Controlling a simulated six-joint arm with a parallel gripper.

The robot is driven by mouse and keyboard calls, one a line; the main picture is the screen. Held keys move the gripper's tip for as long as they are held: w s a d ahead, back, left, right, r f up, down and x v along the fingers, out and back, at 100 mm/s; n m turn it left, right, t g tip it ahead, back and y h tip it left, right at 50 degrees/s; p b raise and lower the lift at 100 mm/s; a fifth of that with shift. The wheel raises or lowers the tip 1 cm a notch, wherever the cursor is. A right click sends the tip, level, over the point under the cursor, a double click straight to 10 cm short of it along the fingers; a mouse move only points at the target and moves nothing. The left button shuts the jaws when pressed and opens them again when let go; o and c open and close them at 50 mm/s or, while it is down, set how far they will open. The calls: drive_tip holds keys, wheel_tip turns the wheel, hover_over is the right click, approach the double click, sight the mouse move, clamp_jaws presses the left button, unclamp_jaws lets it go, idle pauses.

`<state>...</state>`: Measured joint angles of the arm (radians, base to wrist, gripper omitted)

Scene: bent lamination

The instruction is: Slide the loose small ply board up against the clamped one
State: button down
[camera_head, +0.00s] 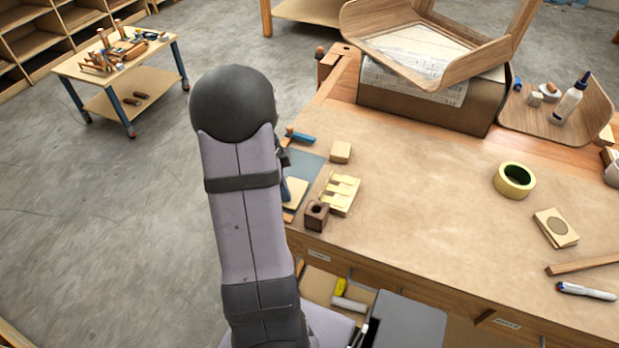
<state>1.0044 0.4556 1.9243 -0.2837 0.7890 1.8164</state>
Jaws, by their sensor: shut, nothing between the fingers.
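My arm rises across the left edge of the workbench, and its end is behind the arm's upper part. Only a small dark piece shows beside the arm, and my gripper's fingers are hidden. A pale small ply board (297,192) shows partly at the arm's right side, at the bench's left edge by a blue-grey mat (307,165). Its left part is hidden, and a blue upright piece (286,189) stands at it. I cannot tell whether this board is the clamped or the loose one. No second board can be made out there.
A square wooden block (340,152), a notched pale wood piece (341,193) and a dark brown block (316,215) stand right of the mat. A blue-handled tool (300,136) lies behind it. A yellow tape roll (514,180) is further right. The bench middle is clear.

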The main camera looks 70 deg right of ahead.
drive_tip(key=shift+a+f, duration=0.15)
drive_tip(key=shift+a, duration=0.85)
drive_tip(key=shift+a, duration=0.1)
drive_tip(key=shift+w, duration=0.2)
drive_tip(key=shift+w, duration=0.1)
idle(0.3)
drive_tip(key=shift+w+r, duration=0.1)
drive_tip(key=shift+r, duration=0.4)
wheel_tip(320, 180, up, 6)
drive_tip(key=p, duration=0.4)
drive_tip(key=shift+r+p, duration=0.15)
drive_tip(key=shift+p, duration=0.2)
drive_tip(key=shift+d, duration=0.2)
